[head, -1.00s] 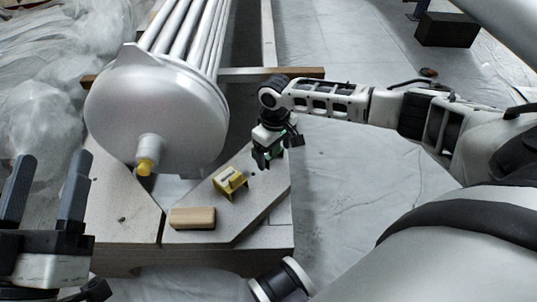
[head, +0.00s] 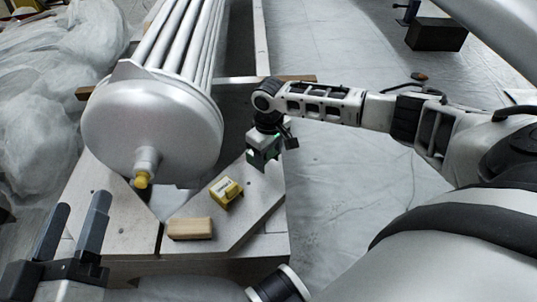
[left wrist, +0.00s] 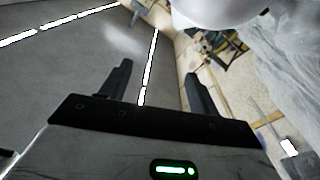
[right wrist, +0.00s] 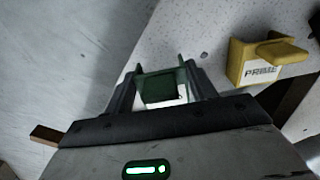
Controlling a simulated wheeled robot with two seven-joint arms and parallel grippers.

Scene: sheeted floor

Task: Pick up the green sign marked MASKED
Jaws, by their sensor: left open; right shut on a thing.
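The green sign (right wrist: 160,88) sits between the fingers of my right gripper (right wrist: 158,75) in the right wrist view. My right gripper is shut on it, above the right part of the speckled board (head: 262,208). In the head view the sign (head: 259,156) is small, with a pale patch on its left side; its lettering cannot be read. Whether it is clear of the board is hard to tell. My left gripper (head: 83,202) is open and empty at the lower left, away from the sign; its fingers also show in the left wrist view (left wrist: 160,85).
A yellow sign (right wrist: 262,62) reading PRIME stands on the board beside my right gripper. A wooden block (head: 190,229) lies near the board's front edge. Sheeted floor lies open to the right.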

